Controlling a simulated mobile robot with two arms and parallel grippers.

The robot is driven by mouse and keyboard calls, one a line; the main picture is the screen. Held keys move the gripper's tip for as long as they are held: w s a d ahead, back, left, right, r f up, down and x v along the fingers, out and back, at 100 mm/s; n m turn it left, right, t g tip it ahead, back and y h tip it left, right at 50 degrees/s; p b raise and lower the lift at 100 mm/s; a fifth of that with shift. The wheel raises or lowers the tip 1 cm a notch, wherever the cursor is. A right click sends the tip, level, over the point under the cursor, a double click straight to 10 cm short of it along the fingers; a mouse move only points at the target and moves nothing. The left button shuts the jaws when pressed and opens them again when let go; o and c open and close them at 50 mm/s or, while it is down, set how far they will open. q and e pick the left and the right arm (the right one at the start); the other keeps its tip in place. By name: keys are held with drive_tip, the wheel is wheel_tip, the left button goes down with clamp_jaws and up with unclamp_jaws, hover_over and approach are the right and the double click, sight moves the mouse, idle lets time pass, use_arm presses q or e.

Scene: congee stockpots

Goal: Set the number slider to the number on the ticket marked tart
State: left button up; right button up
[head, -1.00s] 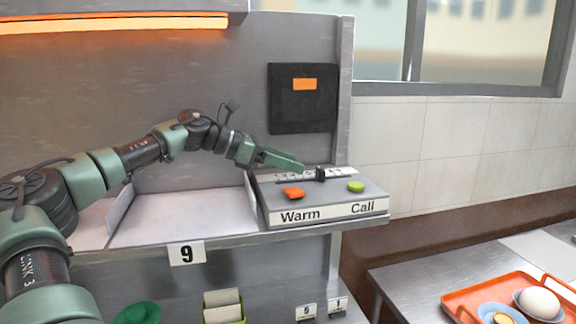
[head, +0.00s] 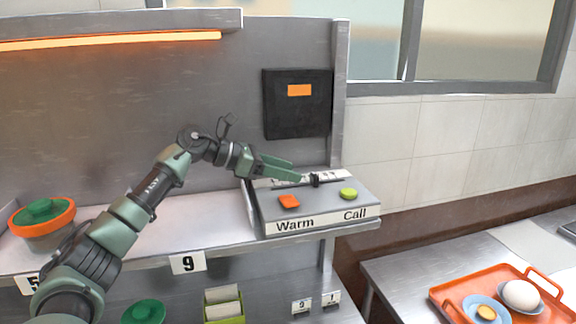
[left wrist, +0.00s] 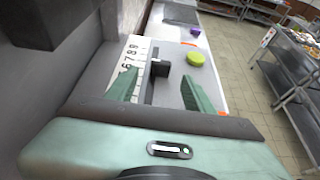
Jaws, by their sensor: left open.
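The number slider has a black knob (head: 316,180) in a slot on top of the grey control box (head: 352,205). In the left wrist view the knob (left wrist: 160,66) stands beside a white number strip (left wrist: 127,62), where 6, 7, 8 and 9 can be made out. My left gripper (head: 298,177) is open and empty over the box, its tips close to the knob. In the left wrist view its fingers (left wrist: 160,88) are spread, with the knob just beyond and between them. I see no ticket legibly marked tart. My right gripper is out of view.
The box also has an orange Warm button (head: 289,202) and a green Call button (head: 348,194). A black panel (head: 297,118) hangs behind. A green-lidded orange pot (head: 42,228) stands left on the shelf. A green holder with cards (head: 224,308) sits below. An orange tray (head: 545,311) is at right.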

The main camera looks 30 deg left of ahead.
sight(312, 175)
use_arm(q)
drive_tip(key=shift+w+d+r, duration=0.2)
drive_tip(key=shift+d+r, duration=0.05)
drive_tip(key=shift+d, duration=0.1)
drive_tip(key=shift+w+d, duration=0.15)
drive_tip(key=shift+w, duration=0.05)
drive_tip(key=p+x, duration=0.3)
drive_tip(key=x, duration=0.3)
drive_tip(key=shift+f, duration=0.15)
drive_tip(key=shift+w+d+f+p, duration=0.25)
drive_tip(key=shift+w+p, duration=0.05)
drive_tip(key=shift+c, duration=0.6)
clamp_jaws()
drive_tip(key=shift+a, duration=0.1)
